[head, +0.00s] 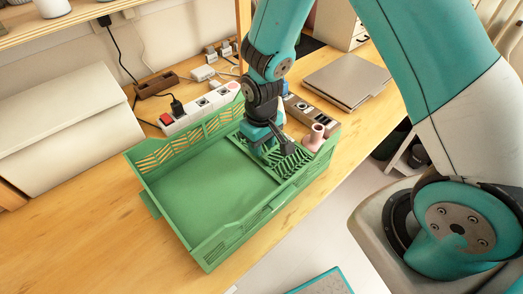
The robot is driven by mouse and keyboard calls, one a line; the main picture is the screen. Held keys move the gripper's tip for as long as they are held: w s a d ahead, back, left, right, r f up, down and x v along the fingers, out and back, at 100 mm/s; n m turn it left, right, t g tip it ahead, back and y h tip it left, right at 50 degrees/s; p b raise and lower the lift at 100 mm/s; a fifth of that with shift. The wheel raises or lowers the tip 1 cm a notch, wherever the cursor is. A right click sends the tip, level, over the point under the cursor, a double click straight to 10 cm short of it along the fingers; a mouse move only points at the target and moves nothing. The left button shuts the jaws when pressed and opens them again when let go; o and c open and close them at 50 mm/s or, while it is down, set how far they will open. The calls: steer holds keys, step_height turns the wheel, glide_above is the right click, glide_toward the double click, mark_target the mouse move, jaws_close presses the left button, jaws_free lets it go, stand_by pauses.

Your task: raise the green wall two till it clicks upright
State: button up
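A green folding crate (208,258) stands on the wooden desk. Its left, back and front walls look upright. At its right end a slatted green wall panel (290,166), which looks like wall two, lies low and leans inward over the crate floor. How far it is tilted is hard to tell. My gripper (263,148) points down at the inner edge of this panel, touching it or very close. My wrist hides the fingertips and part of the panel, so I cannot see whether the fingers hold it.
A pink object (315,137) stands close to the crate's right end. A white power strip (200,108) with a plug lies behind the crate. A grey laptop (347,80) lies at the back right. A white box (62,130) stands left.

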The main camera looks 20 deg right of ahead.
steer(key=shift+f, duration=1.65)
jaws_close()
steer(key=shift+r, duration=0.1)
